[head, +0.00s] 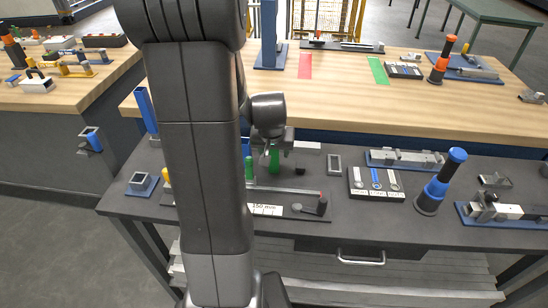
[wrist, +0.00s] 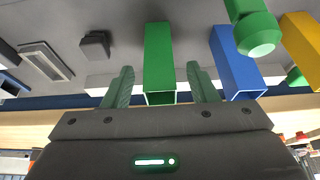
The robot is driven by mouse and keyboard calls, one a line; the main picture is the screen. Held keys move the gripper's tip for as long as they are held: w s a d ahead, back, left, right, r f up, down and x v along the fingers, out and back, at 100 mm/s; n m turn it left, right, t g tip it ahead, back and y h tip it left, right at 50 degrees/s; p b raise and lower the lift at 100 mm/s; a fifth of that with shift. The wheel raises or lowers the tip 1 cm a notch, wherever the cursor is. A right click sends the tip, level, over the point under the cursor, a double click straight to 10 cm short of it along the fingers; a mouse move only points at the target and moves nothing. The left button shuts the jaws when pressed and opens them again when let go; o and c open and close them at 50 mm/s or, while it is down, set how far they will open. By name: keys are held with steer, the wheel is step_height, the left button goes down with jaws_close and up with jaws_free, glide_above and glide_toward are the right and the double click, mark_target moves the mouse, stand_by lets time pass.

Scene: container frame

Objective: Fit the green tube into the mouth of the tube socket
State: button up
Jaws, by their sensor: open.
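The green tube (wrist: 160,52) is a square hollow tube. In the wrist view it lies between the two fingers of my gripper (wrist: 162,85), with a visible gap on each side. My gripper is open. In the head view my gripper (head: 278,148) is over the dark bench at the green tube (head: 274,160), partly behind my arm. A grey square block with an open top on a blue plate, which looks like the tube socket (head: 140,181), stands at the bench's left end, left of my arm. I cannot see it clearly in the wrist view.
A blue tube (wrist: 236,60), a yellow tube (wrist: 303,38) and a round green part (wrist: 257,32) are close on the right in the wrist view. A black block (wrist: 95,45) and a grey frame (wrist: 45,60) are on the left. A blue-topped post (head: 441,181) stands at right.

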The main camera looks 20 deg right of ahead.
mark_target(274, 155)
steer(key=shift+x, duration=1.6)
steer(key=shift+c, duration=0.2)
steer(key=c, duration=1)
steer(key=shift+c, duration=0.2)
